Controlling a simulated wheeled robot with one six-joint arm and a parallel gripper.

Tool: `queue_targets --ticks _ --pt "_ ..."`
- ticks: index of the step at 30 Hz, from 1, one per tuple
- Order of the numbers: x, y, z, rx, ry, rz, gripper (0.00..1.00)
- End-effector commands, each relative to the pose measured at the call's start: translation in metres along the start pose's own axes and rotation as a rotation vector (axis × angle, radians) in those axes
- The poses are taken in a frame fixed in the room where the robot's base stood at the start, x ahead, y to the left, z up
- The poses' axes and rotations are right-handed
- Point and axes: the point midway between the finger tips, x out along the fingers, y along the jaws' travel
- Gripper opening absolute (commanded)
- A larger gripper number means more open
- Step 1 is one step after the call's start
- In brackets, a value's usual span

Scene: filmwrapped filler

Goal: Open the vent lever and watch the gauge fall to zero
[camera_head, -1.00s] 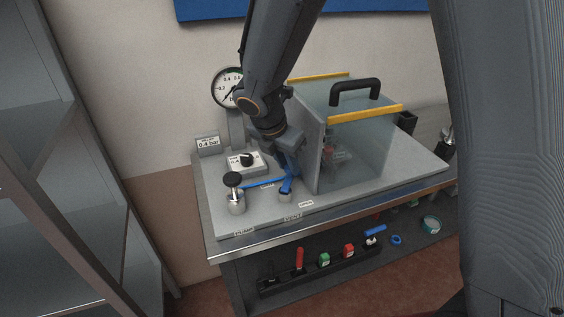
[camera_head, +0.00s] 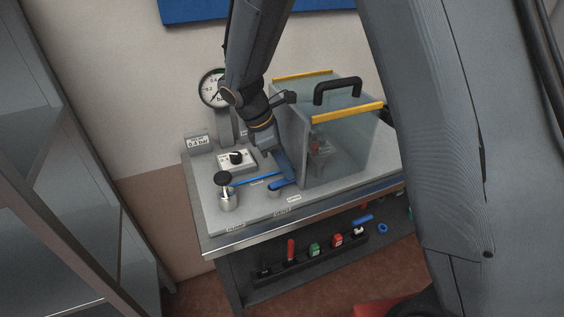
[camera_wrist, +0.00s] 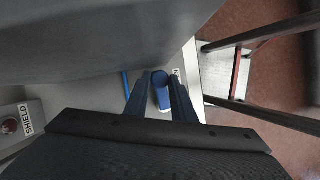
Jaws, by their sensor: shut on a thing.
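The vent lever (camera_head: 276,187) is a short blue handle on a small grey valve at the front of the bench panel. My gripper (camera_head: 285,173) reaches down to it from above, next to the clear box. In the wrist view the two dark blue fingers stand on either side of a blue rounded handle (camera_wrist: 160,92), and my gripper (camera_wrist: 161,85) is shut on it. The handle's lower part is partly hidden. The round white gauge (camera_head: 213,88) stands at the back. Its dark needle points to the lower left, but the exact value is too small to read.
A clear box (camera_head: 340,150) with yellow edges and a black handle stands right beside my gripper. A steel canister (camera_head: 227,192), a dial block (camera_head: 237,160) and a thin blue tube (camera_head: 258,178) lie to the left. A rack of small items (camera_head: 312,255) sits below.

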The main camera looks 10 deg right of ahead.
Motion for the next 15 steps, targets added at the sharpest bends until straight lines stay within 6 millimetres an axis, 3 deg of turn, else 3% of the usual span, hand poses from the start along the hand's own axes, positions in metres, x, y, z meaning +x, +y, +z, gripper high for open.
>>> queue_targets --ticks 15 --pt "0.0023 -0.0061 0.0019 0.106 -0.001 -0.049 0.01"
